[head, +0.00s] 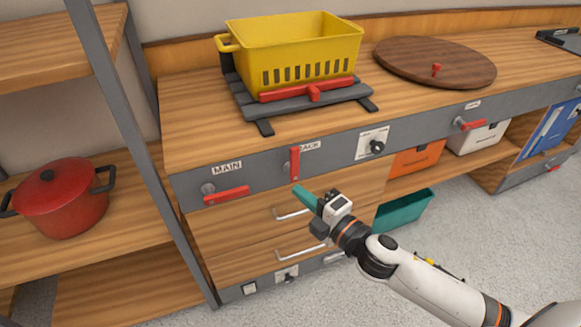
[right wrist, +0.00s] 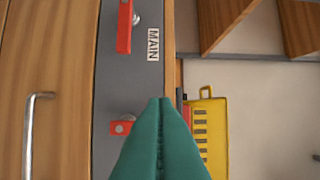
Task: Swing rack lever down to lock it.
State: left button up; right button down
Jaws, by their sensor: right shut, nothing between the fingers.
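The rack lever (head: 294,163) is a red bar standing upright on the grey front panel of the counter, partly covering its label, which reads "ACK". In the right wrist view the red rack lever (right wrist: 122,127) shows just left of my fingers, which may hide part of it. My right gripper (head: 306,198) has teal fingers, shut and empty, below and slightly right of the lever in the head view. In the wrist view its fingertips (right wrist: 160,101) point at the panel. I cannot tell whether they touch the lever. My left gripper is not in view.
A red MAIN lever (head: 227,195) lies nearly level to the left; it also shows in the wrist view (right wrist: 124,25). A yellow crate (head: 298,50) sits on the counter above. Drawer handles (head: 292,214) are below. A shelf post (head: 130,135) stands left.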

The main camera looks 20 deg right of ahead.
aim_at(292, 167)
jog(key=w, duration=0.9)
jog(key=shift+w+d, duration=0.15)
jog(key=shift+d, duration=0.1)
pick_arm(q)
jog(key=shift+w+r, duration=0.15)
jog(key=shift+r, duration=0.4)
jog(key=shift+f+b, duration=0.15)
jog(key=shift+b, duration=0.15)
pick_arm(e)
jog(key=shift+d+f, duration=0.1)
